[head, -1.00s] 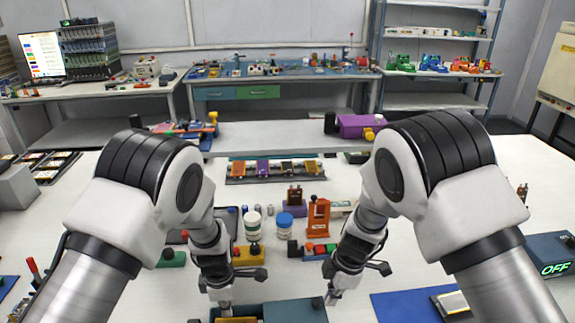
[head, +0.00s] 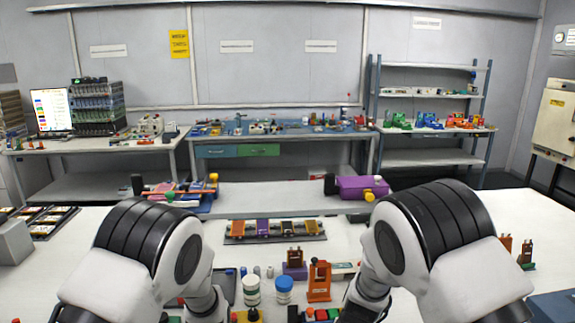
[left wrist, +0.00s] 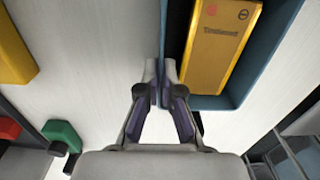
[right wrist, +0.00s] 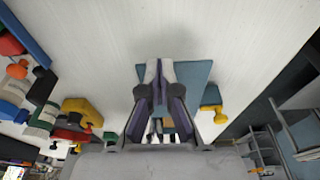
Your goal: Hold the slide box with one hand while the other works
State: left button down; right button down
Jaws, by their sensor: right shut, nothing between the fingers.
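The slide box (left wrist: 264,60) is a blue open tray in the left wrist view, with a yellow cell (left wrist: 222,40) lying in it. My left gripper (left wrist: 161,76) has its fingers on either side of the box's thin left wall, closed on it. In the right wrist view, a flat teal surface (right wrist: 195,73) lies behind my right gripper (right wrist: 159,70), probably part of the same box. The right fingers are together and empty; whether they touch the teal surface cannot be told. The head view shows neither the box nor the gripper tips.
White jars (head: 251,290) and an orange stand (head: 319,281) stand between my arms. A rack of coloured cells (head: 275,229) lies farther back. A green block (left wrist: 62,135) and a yellow block (left wrist: 12,50) are left of the left gripper. A yellow knob (right wrist: 220,115) is right of the right gripper.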

jog(key=shift+r, duration=0.1)
jog(key=r, duration=0.2)
jog(key=d+r, duration=0.1)
jog(key=r, duration=0.2)
jog(key=shift+w+d+r, duration=0.1)
jog(key=shift+d+r, duration=0.15)
jog(key=shift+r, duration=0.15)
jog(key=shift+r, duration=0.1)
dwell(0.3)
jog(key=f, duration=0.2)
jog(key=a+f, duration=0.1)
jog(key=f, duration=0.3)
jog(key=shift+a+f, duration=0.15)
jog(key=shift+a, duration=0.1)
dwell(1.4)
